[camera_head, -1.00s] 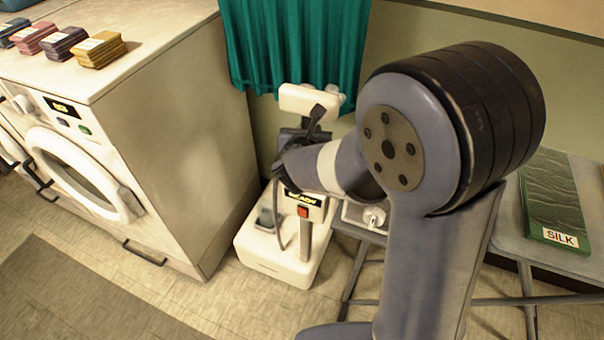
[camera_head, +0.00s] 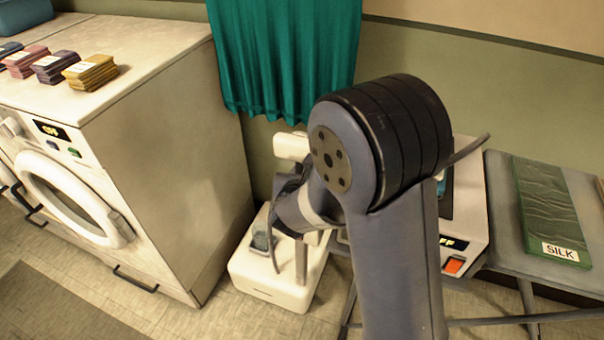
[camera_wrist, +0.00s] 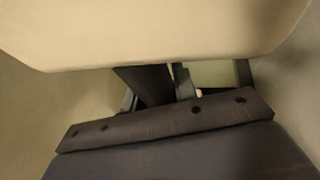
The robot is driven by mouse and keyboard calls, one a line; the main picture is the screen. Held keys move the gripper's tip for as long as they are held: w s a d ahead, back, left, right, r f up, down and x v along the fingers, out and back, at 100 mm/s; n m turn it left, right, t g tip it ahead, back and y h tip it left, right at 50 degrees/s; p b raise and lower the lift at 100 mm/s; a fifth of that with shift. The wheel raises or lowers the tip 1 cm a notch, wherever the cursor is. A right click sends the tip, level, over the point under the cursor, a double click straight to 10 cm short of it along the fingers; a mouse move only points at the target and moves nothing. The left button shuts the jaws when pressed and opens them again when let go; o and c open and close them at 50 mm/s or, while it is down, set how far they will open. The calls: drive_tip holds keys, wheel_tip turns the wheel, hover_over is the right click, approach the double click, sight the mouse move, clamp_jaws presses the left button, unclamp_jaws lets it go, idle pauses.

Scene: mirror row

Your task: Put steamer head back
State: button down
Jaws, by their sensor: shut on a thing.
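The steamer head (camera_head: 290,146) is a pale cream block at the top of the steamer, in front of the wall below the curtain. My gripper (camera_head: 291,176) is shut on it, with its dark fingers just below it and partly hidden by my arm. In the wrist view the pale head (camera_wrist: 160,35) fills the top of the picture, very close. The white steamer base (camera_head: 265,285) stands on the floor with a grey post (camera_head: 301,262) and a bluish tank. Whether the head touches a holder is hidden.
A white washer (camera_head: 165,150) with stacked cloths stands at the left. A white box (camera_head: 474,215) with an OFF display and orange switch is at the right, beside a grey table bearing green silk (camera_head: 550,205). A teal curtain (camera_head: 285,55) hangs behind.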

drive_tip(key=c, duration=1.1)
unclamp_jaws()
drive_tip(key=shift+r+p, duration=0.2)
drive_tip(key=shift+p, duration=0.15)
drive_tip(key=v, duration=1.2)
drive_tip(key=shift+f, duration=0.1)
